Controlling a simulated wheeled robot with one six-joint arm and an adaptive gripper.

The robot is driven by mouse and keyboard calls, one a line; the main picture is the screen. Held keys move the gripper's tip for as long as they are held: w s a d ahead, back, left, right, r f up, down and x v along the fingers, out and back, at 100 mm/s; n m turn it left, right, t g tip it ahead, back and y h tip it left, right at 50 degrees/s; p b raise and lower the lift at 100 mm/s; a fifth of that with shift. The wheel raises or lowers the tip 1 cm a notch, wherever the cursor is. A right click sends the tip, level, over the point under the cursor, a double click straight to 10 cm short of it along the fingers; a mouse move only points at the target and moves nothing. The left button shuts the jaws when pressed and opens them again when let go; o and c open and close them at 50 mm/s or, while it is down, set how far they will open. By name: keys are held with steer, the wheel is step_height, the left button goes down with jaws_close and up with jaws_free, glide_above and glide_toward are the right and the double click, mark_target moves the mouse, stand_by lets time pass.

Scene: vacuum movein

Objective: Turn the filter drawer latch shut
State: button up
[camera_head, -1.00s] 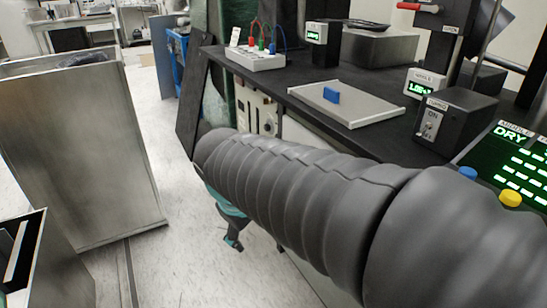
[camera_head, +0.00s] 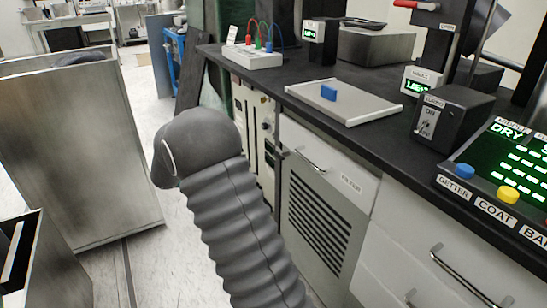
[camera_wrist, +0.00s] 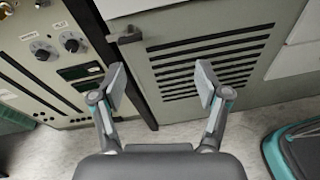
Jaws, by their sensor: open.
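The white filter drawer (camera_head: 345,178) is in the cabinet under the dark bench, with a bar handle and a FILTER label. It looks flush with the cabinet. A small dark latch (camera_head: 285,153) is at its left edge. In the wrist view, the latch (camera_wrist: 130,36) is a dark piece at the lower left corner of the drawer front (camera_wrist: 150,6). I cannot tell its turn exactly. My gripper (camera_wrist: 161,88) is open and empty, its fingers apart in front of the vented panel, lower in the picture than the latch. My arm hides it in the head view.
The vented panel (camera_head: 318,222) is under the drawer. An instrument panel with knobs (camera_wrist: 55,50) stands left of it. A metal bin (camera_head: 85,150) stands across the floor. A teal and dark object (camera_wrist: 295,150) is at lower right in the wrist view.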

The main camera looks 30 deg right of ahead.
mark_target(276, 156)
steer(key=w+f+n+t+h, duration=0.1)
steer(key=w+f+n+h, duration=0.2)
steer(key=w, duration=0.2)
steer(key=d, duration=0.9)
steer(key=s+d+p, duration=0.1)
steer(key=d, duration=0.3)
steer(key=shift+d+f, duration=0.2)
steer(key=shift+d, duration=0.1)
steer(key=c, duration=1.2)
